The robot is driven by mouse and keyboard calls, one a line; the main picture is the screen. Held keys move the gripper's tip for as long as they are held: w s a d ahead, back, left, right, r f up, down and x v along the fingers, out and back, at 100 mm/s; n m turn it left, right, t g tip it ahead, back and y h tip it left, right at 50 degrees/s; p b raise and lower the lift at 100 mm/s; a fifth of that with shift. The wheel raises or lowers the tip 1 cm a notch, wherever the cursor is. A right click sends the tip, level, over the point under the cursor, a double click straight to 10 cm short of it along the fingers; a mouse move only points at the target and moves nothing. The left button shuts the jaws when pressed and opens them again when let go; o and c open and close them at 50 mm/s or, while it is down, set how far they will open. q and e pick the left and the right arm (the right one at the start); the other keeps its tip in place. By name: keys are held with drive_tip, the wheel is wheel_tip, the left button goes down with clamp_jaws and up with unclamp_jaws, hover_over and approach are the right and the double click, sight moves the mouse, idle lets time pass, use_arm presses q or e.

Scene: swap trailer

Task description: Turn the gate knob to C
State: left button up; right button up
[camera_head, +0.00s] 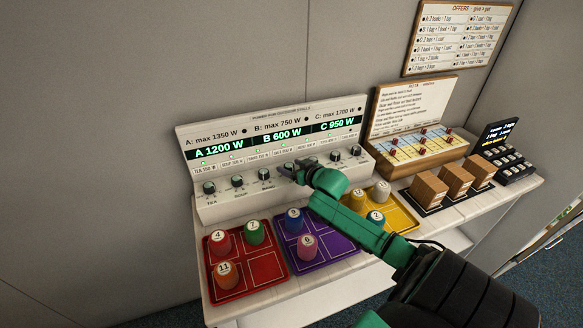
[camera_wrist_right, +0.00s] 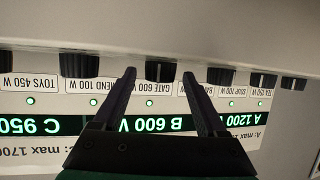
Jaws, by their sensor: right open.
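The gate knob (camera_wrist_right: 160,72) is a dark knob at the label GATE 600 W (camera_wrist_right: 162,87), which appears upside down in the right wrist view. My right gripper (camera_wrist_right: 160,74) is open, with one finger on each side of this knob; I cannot tell whether either finger touches it. In the head view my right gripper (camera_head: 290,170) is at the knob row and hides the gate knob. The knob's pointer direction cannot be read. The panel displays (camera_head: 280,137) read A 1200 W, B 600 W and C 950 W. My left gripper is out of view.
Other knobs (camera_head: 237,181) flank the gate knob closely. Red (camera_head: 272,283), purple (camera_head: 330,256) and yellow (camera_head: 405,223) trays with numbered pegs lie before the panel. Brown blocks (camera_head: 428,190) and a rota board (camera_head: 412,108) stand to the right.

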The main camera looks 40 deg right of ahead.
clamp_jaws()
